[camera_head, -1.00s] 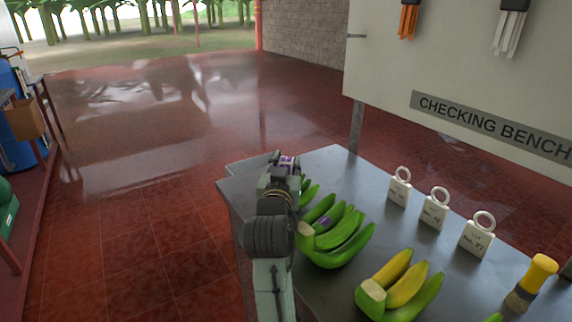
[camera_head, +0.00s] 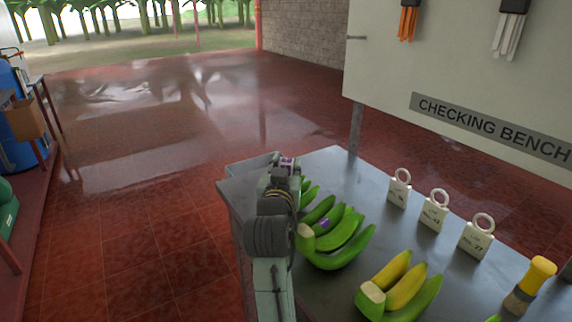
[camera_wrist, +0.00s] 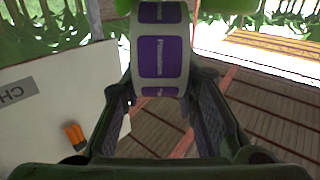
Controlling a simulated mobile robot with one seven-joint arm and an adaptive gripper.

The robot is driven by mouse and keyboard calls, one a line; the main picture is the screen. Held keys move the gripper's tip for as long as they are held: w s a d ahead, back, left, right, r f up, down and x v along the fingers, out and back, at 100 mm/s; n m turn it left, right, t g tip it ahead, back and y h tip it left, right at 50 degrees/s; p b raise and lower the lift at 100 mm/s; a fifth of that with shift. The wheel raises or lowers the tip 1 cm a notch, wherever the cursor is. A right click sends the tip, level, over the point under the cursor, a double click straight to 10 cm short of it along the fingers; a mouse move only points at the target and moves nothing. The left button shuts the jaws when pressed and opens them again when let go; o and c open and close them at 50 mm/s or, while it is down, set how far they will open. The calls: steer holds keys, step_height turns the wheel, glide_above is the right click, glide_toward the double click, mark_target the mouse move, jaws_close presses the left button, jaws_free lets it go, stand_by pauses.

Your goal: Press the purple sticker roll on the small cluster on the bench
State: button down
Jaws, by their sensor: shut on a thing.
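In the wrist view the roll (camera_wrist: 163,58) is white with purple labels and sits between the two fingers. A green cluster (camera_head: 309,192) lies just right of my gripper and is partly hidden by it. A larger green cluster (camera_head: 345,240) lies nearer and bears a purple sticker. A yellow and green cluster (camera_head: 405,287) lies at the front. I cannot tell whether the roll touches the partly hidden cluster.
The metal bench (camera_head: 345,175) also holds several white ring-topped tags (camera_head: 434,213) along its far side and a yellow-handled brush (camera_head: 533,282) at the right. A board marked CHECKING BENCH (camera_head: 480,120) stands behind. Red tiled floor (camera_head: 150,200) is open to the left.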

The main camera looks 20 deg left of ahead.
step_height(320, 180, up, 4)
steer(key=shift+r+p, duration=0.15)
steer(key=shift+p, duration=0.95)
steer(key=shift+r, duration=2.25)
